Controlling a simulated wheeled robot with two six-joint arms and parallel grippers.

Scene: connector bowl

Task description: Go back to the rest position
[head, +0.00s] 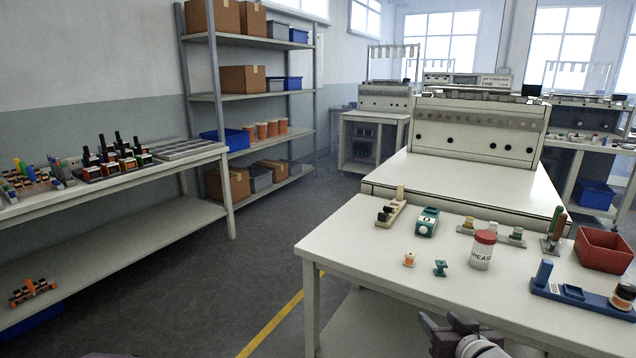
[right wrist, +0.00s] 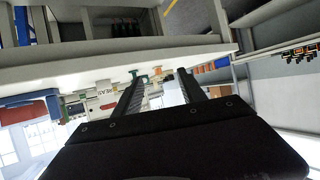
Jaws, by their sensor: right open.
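My right gripper (head: 452,332) shows at the bottom edge of the head view, low in front of the white table (head: 345,243). In the right wrist view its two fingers (right wrist: 160,78) stand apart with nothing between them. That view is upside down. On the table stand a white grease tub (head: 482,252) with a red lid, a small orange-and-cream connector (head: 409,260) and a small green connector (head: 441,268). A red bowl (head: 604,250) is at the right. My gripper is apart from all of these. My left gripper is not in view.
A blue holder (head: 570,291) lies at the table's right front. A teal block (head: 427,222) and a beige connector stand (head: 391,212) are at the back left. A bench (head: 190,160) with connector racks stands at the left. The floor (head: 240,265) between is clear.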

